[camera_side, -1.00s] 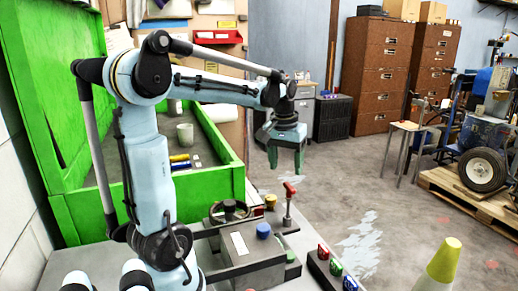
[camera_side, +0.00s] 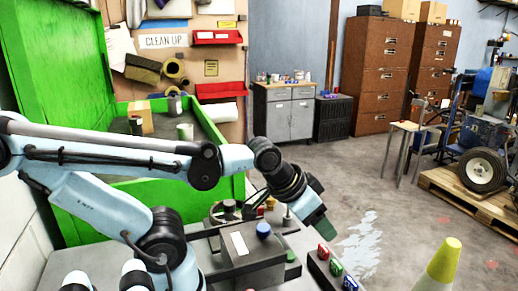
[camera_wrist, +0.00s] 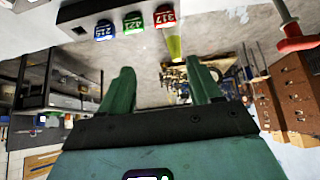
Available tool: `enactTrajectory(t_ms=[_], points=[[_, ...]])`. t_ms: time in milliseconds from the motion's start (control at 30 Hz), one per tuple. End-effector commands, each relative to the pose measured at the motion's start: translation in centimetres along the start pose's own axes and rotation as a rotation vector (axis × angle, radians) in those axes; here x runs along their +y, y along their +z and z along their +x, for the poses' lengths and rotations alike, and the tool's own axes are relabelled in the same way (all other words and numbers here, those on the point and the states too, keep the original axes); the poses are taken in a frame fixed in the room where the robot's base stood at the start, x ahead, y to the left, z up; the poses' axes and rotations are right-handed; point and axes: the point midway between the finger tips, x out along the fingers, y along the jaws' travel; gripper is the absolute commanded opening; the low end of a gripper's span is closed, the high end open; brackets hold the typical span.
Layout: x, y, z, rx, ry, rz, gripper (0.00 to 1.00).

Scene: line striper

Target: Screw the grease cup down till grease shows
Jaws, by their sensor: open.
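A blue round cap (camera_side: 263,229) sits on the grey machine housing (camera_side: 245,262). Small red and yellow fittings (camera_side: 270,203) stand behind it. I cannot tell which of these is the grease cup. My gripper (camera_side: 318,228) is tilted down to the right, beyond the blue cap and beside the machine bench. In the wrist view its two green fingers (camera_wrist: 162,85) are spread with nothing between them. A red-handled lever (camera_wrist: 297,40) shows at the upper right of the wrist view, apart from the fingers; its handle is hidden behind my gripper in the side view.
A box with red, green and blue numbered caps (camera_side: 335,269) is at the bench's front right, also in the wrist view (camera_wrist: 133,24). A dark handwheel (camera_side: 228,211) stands behind the housing. A green bin (camera_side: 120,205) is at left. A yellow-topped cone (camera_side: 443,262) stands on the floor.

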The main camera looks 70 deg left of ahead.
Motion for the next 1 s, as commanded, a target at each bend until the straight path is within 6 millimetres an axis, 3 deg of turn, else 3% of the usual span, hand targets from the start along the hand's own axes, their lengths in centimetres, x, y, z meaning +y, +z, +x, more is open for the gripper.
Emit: enactTrajectory(t_ms=[333, 467, 733, 1000], points=[[-0.2, -0.1, 0.0, -0.005, -0.004, -0.010, 0.63], [-1.6, -0.9, -0.2, -0.042, -0.031, -0.082, 0.63], [-9.4, -3.9, -0.5, -0.226, -0.166, -0.478, 0.63], [-19.0, -4.3, -0.7, -0.406, -0.305, -0.923, 0.63]])
